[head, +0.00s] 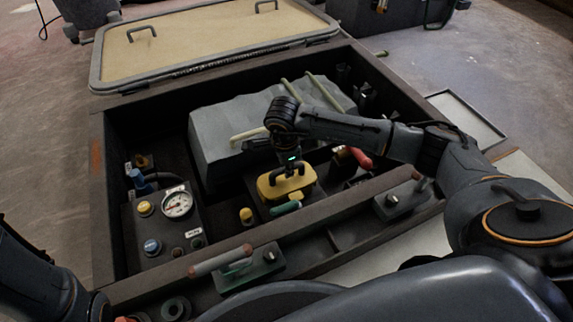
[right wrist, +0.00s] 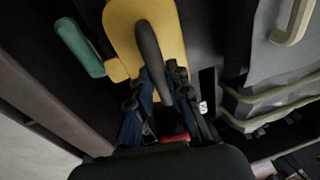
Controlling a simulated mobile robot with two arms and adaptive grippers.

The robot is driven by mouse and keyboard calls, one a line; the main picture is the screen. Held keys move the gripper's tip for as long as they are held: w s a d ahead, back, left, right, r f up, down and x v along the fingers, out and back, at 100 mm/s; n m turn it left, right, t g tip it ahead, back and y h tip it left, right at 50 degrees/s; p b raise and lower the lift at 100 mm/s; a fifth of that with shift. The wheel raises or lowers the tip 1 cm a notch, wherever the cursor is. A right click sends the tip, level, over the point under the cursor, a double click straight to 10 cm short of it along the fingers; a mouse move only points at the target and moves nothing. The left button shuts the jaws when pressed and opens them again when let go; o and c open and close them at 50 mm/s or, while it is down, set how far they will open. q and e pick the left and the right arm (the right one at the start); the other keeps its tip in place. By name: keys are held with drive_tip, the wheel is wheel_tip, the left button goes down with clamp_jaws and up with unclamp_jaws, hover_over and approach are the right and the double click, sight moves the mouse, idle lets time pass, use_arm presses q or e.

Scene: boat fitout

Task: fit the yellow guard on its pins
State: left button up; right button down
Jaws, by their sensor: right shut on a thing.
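The yellow guard (head: 268,190) is a yellow plate with a dark arched handle, inside the open dark box. My right gripper (head: 289,168) comes down from above and is shut on the guard's handle. In the right wrist view the guard (right wrist: 178,30) lies past my fingers, and the dark handle (right wrist: 150,62) runs between the fingertips (right wrist: 155,92). I see no pins; the guard and gripper may hide them. I cannot tell whether the guard rests on the surface below or hangs just above it. My left arm shows at the lower left, but its gripper is out of view.
A grey covered block (head: 215,130) stands behind the guard. A green handle (head: 285,208) is close in front, a red handle (head: 360,158) to the right. A gauge panel (head: 178,204) is at left. The box's front rail (head: 320,217) crosses nearer me.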

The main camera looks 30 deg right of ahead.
drive_tip(key=shift+f+b, duration=0.55)
drive_tip(key=shift+f, duration=0.4)
drive_tip(key=c, duration=1.2)
unclamp_jaws()
